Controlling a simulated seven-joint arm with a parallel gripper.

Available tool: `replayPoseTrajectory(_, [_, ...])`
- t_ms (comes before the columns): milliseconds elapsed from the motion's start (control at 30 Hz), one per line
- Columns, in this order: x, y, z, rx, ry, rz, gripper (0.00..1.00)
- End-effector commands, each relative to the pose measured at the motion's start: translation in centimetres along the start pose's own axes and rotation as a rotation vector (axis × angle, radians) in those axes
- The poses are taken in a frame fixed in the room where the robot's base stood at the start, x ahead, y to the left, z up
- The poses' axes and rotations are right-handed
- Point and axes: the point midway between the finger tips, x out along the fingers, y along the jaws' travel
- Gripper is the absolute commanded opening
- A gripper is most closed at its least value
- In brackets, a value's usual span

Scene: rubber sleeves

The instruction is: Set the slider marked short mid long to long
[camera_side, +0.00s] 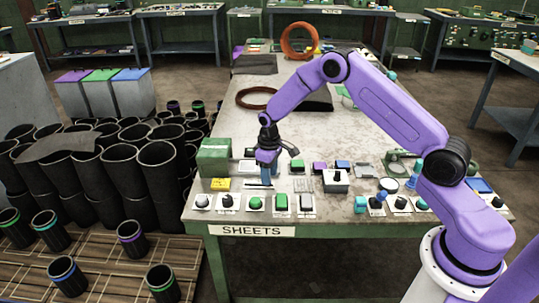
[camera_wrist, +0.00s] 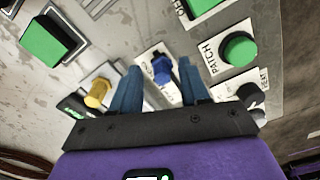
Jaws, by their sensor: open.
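My gripper (camera_side: 267,180) is low over the left part of the bench in the side view, fingers pointing down. In the wrist view its two blue fingers (camera_wrist: 160,85) are apart, with nothing held between them. A blue knob (camera_wrist: 162,68) on a white plate shows between and just beyond the fingertips; I cannot tell whether they touch it. A yellow knob (camera_wrist: 97,92) on a pale plate stands just left of the left finger. No short, mid or long marking is readable, so I cannot tell for certain which control is the slider, or its setting.
A round green button (camera_wrist: 240,48) marked PATCH and a dark knob (camera_wrist: 250,95) stand right of the fingers. A green square button (camera_wrist: 48,40) is at the upper left. Several more controls line the bench (camera_side: 215,120). A green box (camera_side: 214,157) stands left of my gripper.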

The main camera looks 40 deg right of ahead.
Motion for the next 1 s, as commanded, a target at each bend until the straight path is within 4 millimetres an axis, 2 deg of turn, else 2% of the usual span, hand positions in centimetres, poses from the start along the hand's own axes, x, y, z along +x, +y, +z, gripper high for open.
replayPoseTrajectory(700, [-14.0,0.1,0.0,0.001,0.002,0.001,0.45])
replayPoseTrajectory(833, [-15.6,0.1,0.0,0.002,-0.001,0.0,0.45])
replayPoseTrajectory(1000, [-16.6,0.1,0.1,0.001,-0.003,0.0,0.45])
